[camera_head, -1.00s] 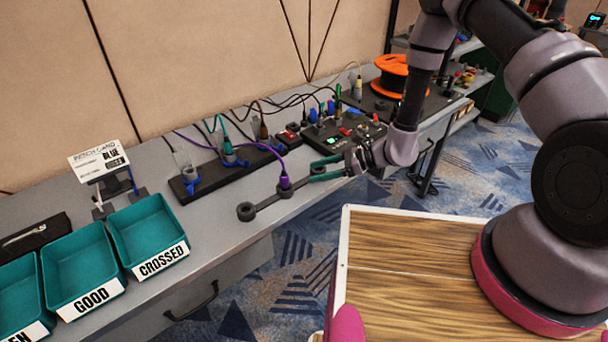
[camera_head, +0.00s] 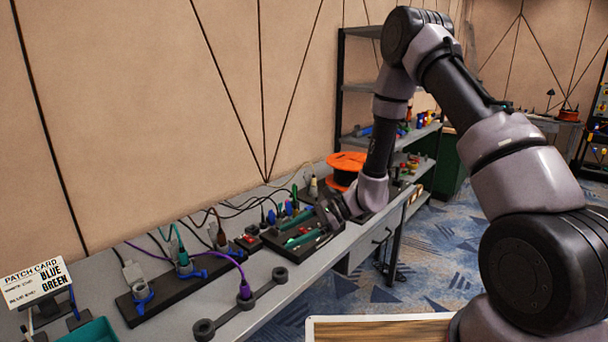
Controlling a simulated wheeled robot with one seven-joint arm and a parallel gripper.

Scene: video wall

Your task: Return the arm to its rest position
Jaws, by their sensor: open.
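My arm comes in from the lower right, bends at an elbow at the top, and reaches down to my gripper (camera_head: 288,234). Its two teal fingers point left and are apart, with nothing seen between them. In the picture they lie in front of the black test box (camera_head: 270,236) on the bench. I cannot tell how high they are above it. A purple plug (camera_head: 245,289) with a purple cable stands in the dark holder bar (camera_head: 236,312), below and left of my gripper and apart from it.
The grey bench (camera_head: 95,267) runs along the wall. It carries a black cable block (camera_head: 160,306), a patch card (camera_head: 36,284), a teal tray (camera_head: 90,332) and an orange spool (camera_head: 347,163). Shelves (camera_head: 358,85) stand behind my arm. Carpet (camera_head: 440,235) is open at right.

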